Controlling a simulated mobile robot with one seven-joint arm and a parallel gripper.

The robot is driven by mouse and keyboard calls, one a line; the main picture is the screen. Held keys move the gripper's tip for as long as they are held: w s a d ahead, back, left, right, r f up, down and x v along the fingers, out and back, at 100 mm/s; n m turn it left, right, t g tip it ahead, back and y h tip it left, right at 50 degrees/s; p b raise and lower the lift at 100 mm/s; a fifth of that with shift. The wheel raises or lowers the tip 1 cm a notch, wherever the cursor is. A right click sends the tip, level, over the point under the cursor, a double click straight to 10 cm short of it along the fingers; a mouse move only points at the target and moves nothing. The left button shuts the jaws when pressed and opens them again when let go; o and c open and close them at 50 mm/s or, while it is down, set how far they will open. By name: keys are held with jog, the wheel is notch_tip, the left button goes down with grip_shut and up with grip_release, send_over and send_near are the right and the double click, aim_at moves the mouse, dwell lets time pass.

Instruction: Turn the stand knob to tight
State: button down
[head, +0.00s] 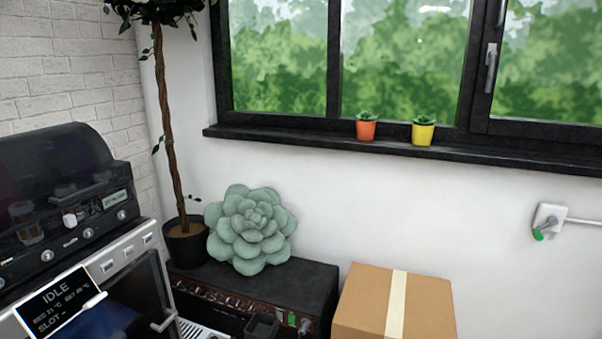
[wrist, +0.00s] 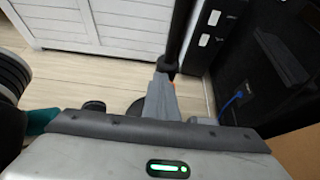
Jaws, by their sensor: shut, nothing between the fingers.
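I cannot make out the stand knob for certain in either view. In the wrist view a dark upright pole (wrist: 178,35) comes down from the top edge and ends near my gripper. A small orange-red spot (wrist: 172,74) shows by its lower end; I cannot tell what it is. My gripper (wrist: 163,80) reaches up from the bottom of the wrist view, its grey fingers closed together, nothing between them. I cannot tell if the fingers touch the pole. My gripper is not in the head view.
The head view shows an oven-like machine (head: 70,190), an "IDLE" display (head: 58,303), a black box (head: 318,275) bearing a succulent cushion (head: 250,230), a potted tree (head: 185,245) and a cardboard box (head: 430,305). A white drawer unit (wrist: 120,25) stands beyond wooden floor (wrist: 75,80).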

jog(key=shift+w+d, duration=0.1)
jog(key=shift+w, duration=0.1)
jog(key=shift+w+d, duration=0.25)
jog(key=shift+w, duration=0.45)
jog(key=shift+w+d, duration=0.15)
jog(key=shift+w, duration=0.2)
dwell(0.3)
jog(key=shift+s+d, duration=2.45)
jog(key=shift+d, duration=0.25)
jog(key=w+a, duration=0.2)
jog(key=a, duration=0.4)
jog(key=shift+w+a, duration=0.2)
